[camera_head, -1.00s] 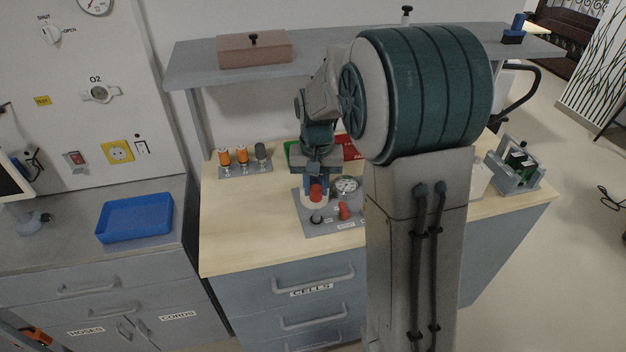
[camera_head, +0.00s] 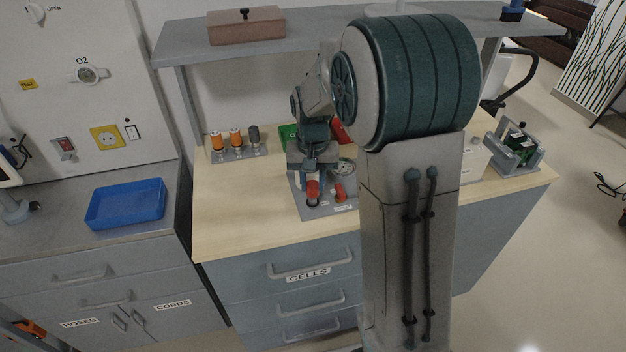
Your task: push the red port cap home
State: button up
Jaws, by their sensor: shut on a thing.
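The red port cap (camera_head: 313,191) is between the blue fingers of my gripper (camera_head: 313,184), which points down over the grey panel (camera_head: 320,210) on the wooden bench. My gripper is shut on the cap. A dark round port (camera_head: 313,203) shows directly below the cap; the two look very close or touching, and I cannot tell how far the cap is seated. A second red part (camera_head: 340,194) stands on the panel just to the right. A round gauge (camera_head: 346,166) is behind it, partly hidden by my arm.
A rack of orange and grey cylinders (camera_head: 237,147) stands at the bench's back left. A shelf (camera_head: 330,32) runs above the bench. A blue tray (camera_head: 126,203) sits on the left counter. A green board in a grey holder (camera_head: 516,150) stands at the right. The bench's front left is clear.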

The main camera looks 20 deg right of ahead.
aim_at(312, 185)
jog(key=shift+s+f+b, duration=0.1)
jog(key=shift+f+b, duration=0.75)
jog(key=shift+f, duration=0.35)
dwell(1.7)
dwell(0.4)
jog(key=o, duration=1)
jog(key=shift+r+p, duration=2.65)
jog(key=shift+r, duration=0.9)
